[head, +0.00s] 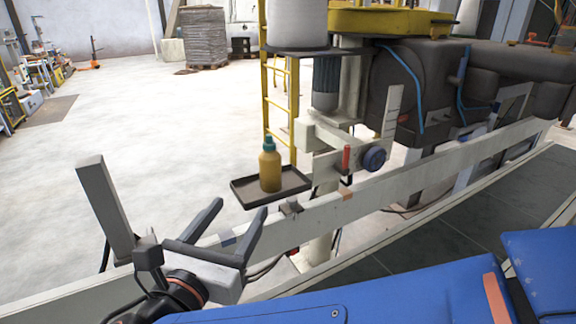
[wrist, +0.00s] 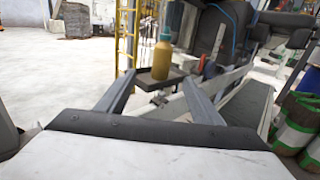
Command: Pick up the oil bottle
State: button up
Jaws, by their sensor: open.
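The oil bottle (head: 270,170) is amber with a teal-green cap. It stands upright on a small dark tray (head: 240,195) fixed to the machine's rail. In the wrist view the bottle (wrist: 163,60) shows upright beyond my fingertips, between the two fingers in the picture. My gripper (head: 238,222) is open and empty, lower left of the tray and apart from the bottle. Its two grey fingers also show in the wrist view (wrist: 160,85). The underside of the bottle is hidden by the tray rim in the wrist view.
A red-handled lever (head: 346,158) and a dark blue knob (head: 374,159) sit right of the tray. A yellow ladder (head: 280,100) stands behind it. A pale post (head: 107,208) rises left of my gripper.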

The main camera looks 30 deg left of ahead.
aim_at(267, 173)
jog(key=x, duration=1.2)
jog(key=shift+d+x, duration=0.15)
jog(key=shift+x, duration=1.15)
jog(key=shift+d+x, duration=0.15)
jog(key=shift+x, duration=1.2)
jog(key=c, duration=1.2)
